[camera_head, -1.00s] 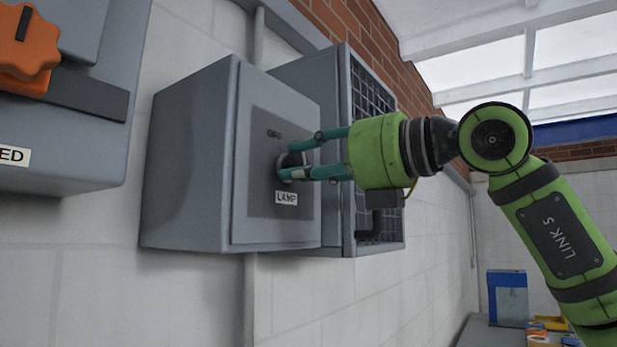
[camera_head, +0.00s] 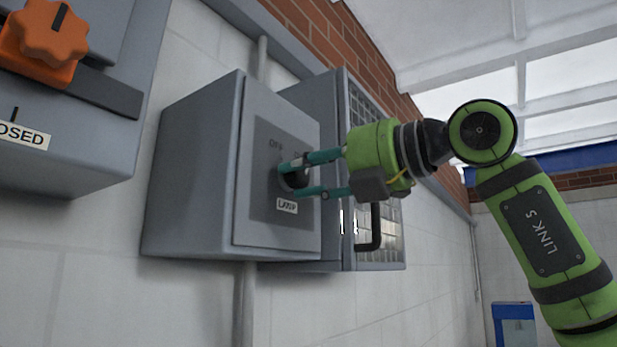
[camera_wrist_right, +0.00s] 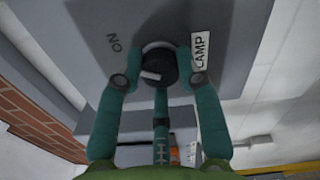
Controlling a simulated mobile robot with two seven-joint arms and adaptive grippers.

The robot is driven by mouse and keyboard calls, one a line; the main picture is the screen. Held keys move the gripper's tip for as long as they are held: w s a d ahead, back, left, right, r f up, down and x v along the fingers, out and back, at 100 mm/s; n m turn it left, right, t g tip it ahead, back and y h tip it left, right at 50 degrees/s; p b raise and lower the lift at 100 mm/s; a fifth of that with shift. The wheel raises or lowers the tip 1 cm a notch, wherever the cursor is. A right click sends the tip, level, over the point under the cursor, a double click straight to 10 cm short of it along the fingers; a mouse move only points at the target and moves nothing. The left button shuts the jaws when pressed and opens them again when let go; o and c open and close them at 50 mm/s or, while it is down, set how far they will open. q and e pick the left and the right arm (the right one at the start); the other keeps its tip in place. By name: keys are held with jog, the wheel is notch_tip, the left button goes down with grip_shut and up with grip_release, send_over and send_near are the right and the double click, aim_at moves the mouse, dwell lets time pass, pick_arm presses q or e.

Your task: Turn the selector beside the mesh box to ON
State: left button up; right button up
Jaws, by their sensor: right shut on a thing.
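The selector is a dark round knob (camera_head: 293,180) on the front plate of a grey box (camera_head: 190,180), above a white LAMP label (camera_head: 287,206). My right gripper (camera_head: 290,178) is shut on the knob, with teal fingers on either side of it. In the right wrist view the knob (camera_wrist_right: 158,62) sits between the fingertips and has a white mark. The ON lettering (camera_wrist_right: 113,42) is up and left of it; I cannot tell for sure whether the mark lines up with it. The mesh box (camera_head: 330,110) stands just behind the grey box. My left gripper is out of view.
A grey cabinet (camera_head: 75,165) with an orange knob (camera_head: 48,32) and a label ending in OSED is at the left. A dark handle (camera_head: 376,228) sticks out from the mesh box below my gripper. A blue object (camera_head: 514,318) stands low at the right.

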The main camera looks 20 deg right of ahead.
jog(key=shift+d+r, duration=0.1)
jog(key=shift+r, duration=0.05)
dwell(0.3)
jog(key=o, duration=1.1)
jog(key=shift+o, duration=0.2)
jog(key=v, duration=1.2)
